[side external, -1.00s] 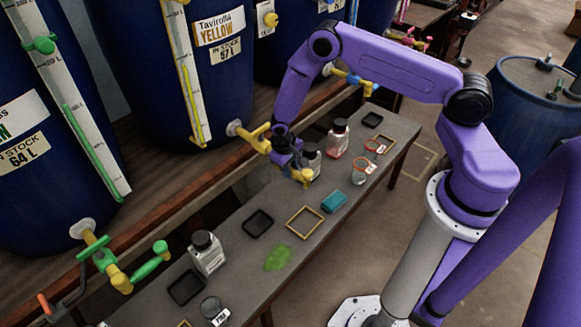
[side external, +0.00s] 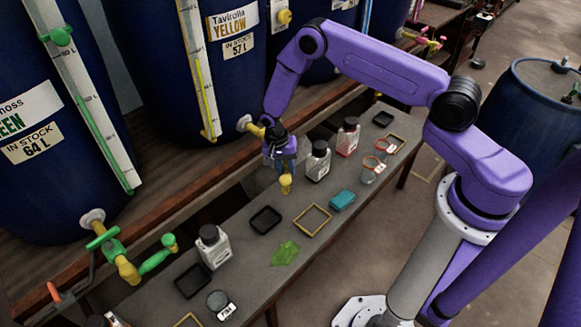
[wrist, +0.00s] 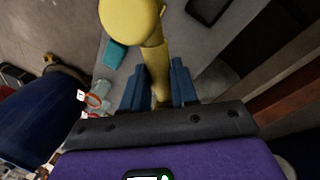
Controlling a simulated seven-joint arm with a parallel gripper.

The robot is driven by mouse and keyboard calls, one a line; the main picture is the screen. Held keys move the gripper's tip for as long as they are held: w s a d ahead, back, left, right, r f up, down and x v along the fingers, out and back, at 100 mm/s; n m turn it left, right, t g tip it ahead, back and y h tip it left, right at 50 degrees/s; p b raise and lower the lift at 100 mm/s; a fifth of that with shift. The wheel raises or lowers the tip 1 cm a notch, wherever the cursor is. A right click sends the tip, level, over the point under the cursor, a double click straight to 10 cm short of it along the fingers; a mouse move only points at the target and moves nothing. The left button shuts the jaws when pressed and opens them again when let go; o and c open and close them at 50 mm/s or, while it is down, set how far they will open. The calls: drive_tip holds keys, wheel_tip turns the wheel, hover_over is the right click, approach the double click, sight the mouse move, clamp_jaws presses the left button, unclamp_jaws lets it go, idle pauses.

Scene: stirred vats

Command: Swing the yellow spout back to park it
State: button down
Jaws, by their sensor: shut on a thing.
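The yellow spout (side external: 286,184) belongs to the tap on the blue drum labelled Tavirolla YELLOW (side external: 215,75).
On the bench are white bottles (side external: 317,161), a black tray (side external: 265,220), a yellow frame (side external: 312,219), a teal sponge (side external: 342,200) and a green patch (side external: 285,253). A green tap (side external: 128,268) is at the left. The floor at right is partly clear.

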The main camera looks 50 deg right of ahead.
drive_tip(key=shift+w+a+m+y, duration=0.2)
drive_tip(key=shift+w+m, duration=0.35)
drive_tip(key=shift+m, duration=0.65)
drive_tip(key=shift+w+a+m+y, duration=0.2)
drive_tip(key=shift+w+m, duration=0.3)
drive_tip(key=shift+m, duration=0.7)
drive_tip(key=c, duration=0.9)
unclamp_jaws()
drive_tip(key=w+r, duration=0.1)
drive_tip(key=r, duration=0.4)
drive_tip(key=w+r, duration=0.1)
drive_tip(key=r, duration=0.5)
drive_tip(key=w+r, duration=0.1)
drive_tip(key=r, duration=0.5)
drive_tip(key=shift+w+a, duration=0.2)
drive_tip(key=shift+a, duration=0.2)
